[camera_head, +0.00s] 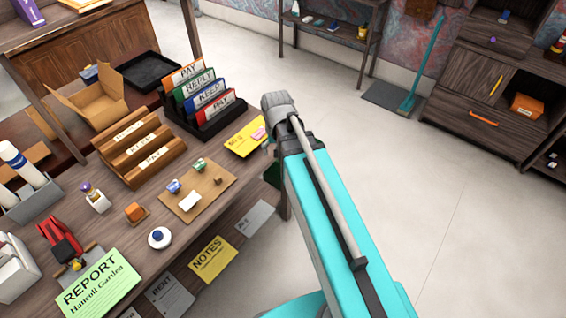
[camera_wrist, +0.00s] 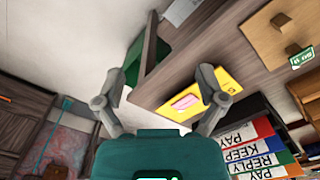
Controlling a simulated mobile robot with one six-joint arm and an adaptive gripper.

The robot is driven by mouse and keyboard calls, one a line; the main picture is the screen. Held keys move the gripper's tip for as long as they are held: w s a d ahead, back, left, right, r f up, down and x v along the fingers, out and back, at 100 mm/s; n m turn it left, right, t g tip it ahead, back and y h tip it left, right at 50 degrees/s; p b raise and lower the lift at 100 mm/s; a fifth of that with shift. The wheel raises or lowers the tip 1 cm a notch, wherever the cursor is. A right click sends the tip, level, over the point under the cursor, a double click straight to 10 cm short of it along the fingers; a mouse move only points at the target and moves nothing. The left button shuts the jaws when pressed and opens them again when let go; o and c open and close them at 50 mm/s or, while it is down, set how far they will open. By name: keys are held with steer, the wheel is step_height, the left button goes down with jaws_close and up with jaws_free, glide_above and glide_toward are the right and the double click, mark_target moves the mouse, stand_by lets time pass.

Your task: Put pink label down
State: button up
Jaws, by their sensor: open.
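The pink label (camera_head: 259,133) lies on a yellow card (camera_head: 240,143) near the far right end of the wooden desk. In the wrist view the pink label (camera_wrist: 185,101) shows on the yellow card (camera_wrist: 168,112), between my fingers in the picture. My gripper (camera_wrist: 162,86) is open, with its two fingers spread apart and nothing held between them. It appears to be above the card, apart from the label. In the head view my arm hides most of the gripper.
A black rack of folders (camera_head: 208,127) stands just left of the yellow card. A cork board (camera_head: 212,200) with small stamps and a wooden tiered holder (camera_head: 138,152) are further left. A yellow notes sheet (camera_head: 212,259) is at the front edge. Open floor lies right of the desk.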

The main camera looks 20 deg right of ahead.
mark_target(260, 133)
steer(key=s+n, duration=0.1)
steer(key=s, duration=0.1)
steer(key=s+n, duration=0.1)
steer(key=s, duration=0.2)
steer(key=shift+s+d, duration=0.1)
steer(key=shift+s, duration=0.2)
steer(key=shift+w, duration=0.1)
steer(key=c, duration=0.6)
steer(key=shift+w, duration=0.5)
steer(key=c, duration=0.4)
steer(key=w+n, duration=0.2)
steer(key=w, duration=0.7)
steer(key=w+a+f+n+b, duration=0.1)
steer(key=w+n, duration=0.2)
steer(key=w, duration=0.6)
steer(key=w+f+n+b, duration=0.1)
steer(key=w+n, duration=0.1)
steer(key=w, duration=0.7)
steer(key=shift+a+f, duration=0.1)
steer(key=shift+a, duration=0.2)
jaws_close()
steer(key=shift+f, duration=0.1)
step_height(260, 133, down, 6)
steer(key=b, duration=0.6)
steer(key=shift+f+b, duration=0.2)
steer(key=shift+b, duration=0.2)
